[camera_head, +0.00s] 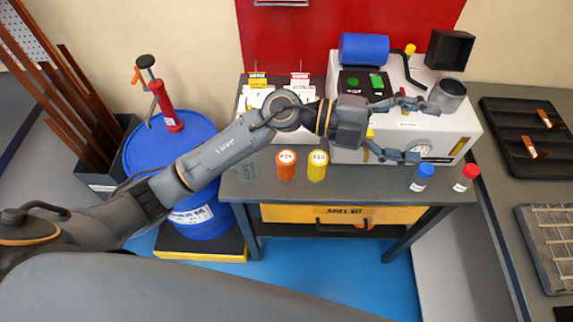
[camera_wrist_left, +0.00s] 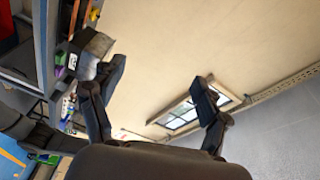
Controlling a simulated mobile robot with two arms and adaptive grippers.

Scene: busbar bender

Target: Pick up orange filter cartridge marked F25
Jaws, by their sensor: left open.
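An orange filter cartridge (camera_head: 286,165) stands upright near the front edge of the grey bench in the head view. Its white top label is too small to read with certainty. A yellow cartridge (camera_head: 317,165) stands just to its right. My left gripper (camera_head: 428,130) is open and empty, raised in front of the white machine, to the right of and apart from both cartridges. In the left wrist view its two fingers (camera_wrist_left: 160,85) are spread with nothing between them, facing the wall and a window. My right gripper is not in view.
The white machine (camera_head: 455,128) fills the back right of the bench. A blue-capped bottle (camera_head: 420,177) and a red-capped bottle (camera_head: 465,177) stand at the front right. A blue drum (camera_head: 150,148) with a red pump stands left.

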